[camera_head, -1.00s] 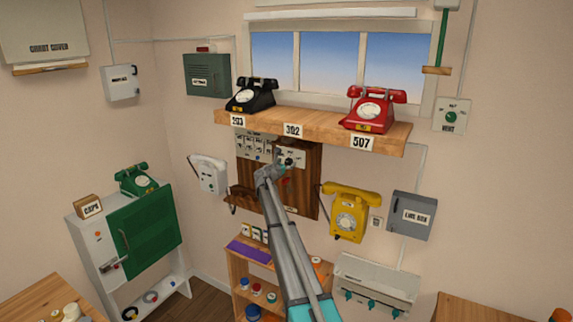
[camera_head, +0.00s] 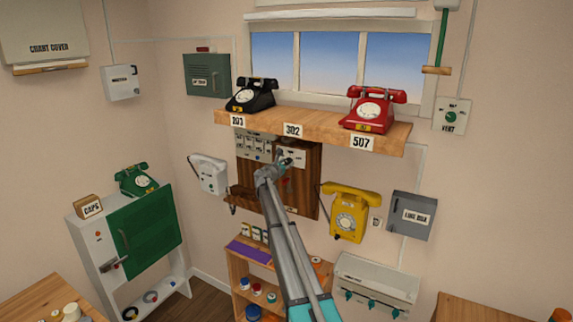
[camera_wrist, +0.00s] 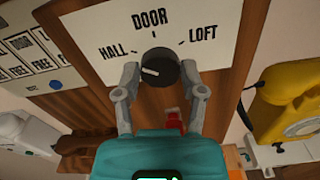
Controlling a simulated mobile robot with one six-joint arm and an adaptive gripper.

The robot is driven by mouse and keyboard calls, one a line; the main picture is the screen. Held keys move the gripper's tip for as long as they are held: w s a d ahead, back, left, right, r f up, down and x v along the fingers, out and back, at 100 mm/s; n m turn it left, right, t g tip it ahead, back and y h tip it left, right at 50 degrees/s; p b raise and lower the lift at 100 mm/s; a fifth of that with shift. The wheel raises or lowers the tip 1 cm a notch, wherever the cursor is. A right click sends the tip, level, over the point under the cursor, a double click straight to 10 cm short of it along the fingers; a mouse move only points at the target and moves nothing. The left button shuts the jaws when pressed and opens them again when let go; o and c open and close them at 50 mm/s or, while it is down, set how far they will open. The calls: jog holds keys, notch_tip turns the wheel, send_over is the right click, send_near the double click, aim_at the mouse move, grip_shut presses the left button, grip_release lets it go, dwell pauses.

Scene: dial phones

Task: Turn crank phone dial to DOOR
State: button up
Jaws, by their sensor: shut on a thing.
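The crank phone (camera_head: 306,200) is a dark wooden box on the wall below the shelf. In the wrist view its white dial plate (camera_wrist: 95,27) reads HALL at left, DOOR at top and LOFT at right. The round black dial knob (camera_wrist: 162,62) has a white pointer mark toward the left, on the HALL side, not at the DOOR tick. My gripper (camera_wrist: 161,75) is shut on the knob, one finger on each side. In the head view my gripper (camera_head: 283,163) hides most of the dial.
The shelf (camera_head: 330,133) overhangs just above the crank phone. A white wall phone (camera_head: 211,173) is to its left and a yellow phone (camera_head: 346,212) to its right. A low wooden rack (camera_head: 240,270) stands below.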

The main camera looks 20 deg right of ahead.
jog(key=m, duration=1)
jog(key=shift+m, duration=0.4)
dwell(0.4)
jog(key=o, duration=1.1)
jog(key=shift+f, duration=0.1)
jog(key=shift+o, duration=0.2)
jog(key=shift+s, duration=0.1)
